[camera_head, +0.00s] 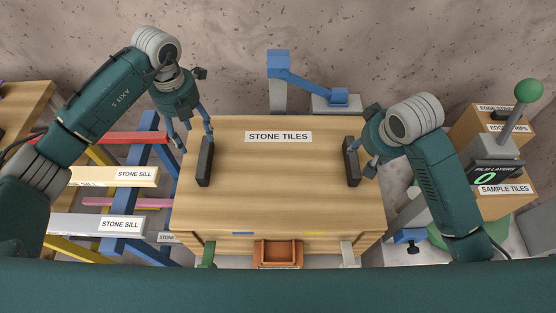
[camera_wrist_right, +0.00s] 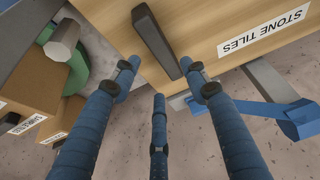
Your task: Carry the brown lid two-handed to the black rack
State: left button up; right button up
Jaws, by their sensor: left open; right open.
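The brown lid (camera_head: 278,185) is a wide wood-grain top labelled "STONE TILES", lying level on a wooden crate. It has a black bar handle on the left (camera_head: 205,161) and another on the right (camera_head: 351,161). My left gripper (camera_head: 191,138) is open beside the upper end of the left handle. My right gripper (camera_head: 367,160) is open next to the right handle. In the right wrist view, the open blue fingers (camera_wrist_right: 160,82) are near one end of the right handle (camera_wrist_right: 154,40), with nothing between them. I cannot make out a black rack in either view.
Left are blue trestles with "STONE SILL" slabs (camera_head: 120,176). Right are boxes of edge strips and sample tiles (camera_head: 505,195) and a green-knobbed stand with a display (camera_head: 495,172). A blue-armed post (camera_head: 280,85) stands behind the lid. An orange-brown tray (camera_head: 278,253) is in front.

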aim_at(201, 155)
jog(key=shift+s, duration=0.15)
jog(key=shift+s+d+r, duration=0.1)
jog(key=shift+s, duration=0.05)
pick_arm(q)
jog(key=shift+s+f, duration=0.2)
pick_arm(e)
jog(key=shift+w+f, duration=0.25)
jog(key=shift+f, duration=0.1)
pick_arm(q)
notch_tip(201, 155, down, 10)
jog(key=shift+f, duration=0.1)
pick_arm(e)
jog(key=x, duration=1)
jog(key=shift+w, duration=0.1)
pick_arm(q)
jog(key=c, duration=1)
pick_arm(e)
jog(key=c, duration=1)
pick_arm(q)
grip_shut()
pick_arm(e)
grip_shut()
pick_arm(q)
jog(key=shift+w+r, duration=0.15)
jog(key=shift+r, duration=0.1)
pick_arm(e)
jog(key=shift+w+r, duration=0.2)
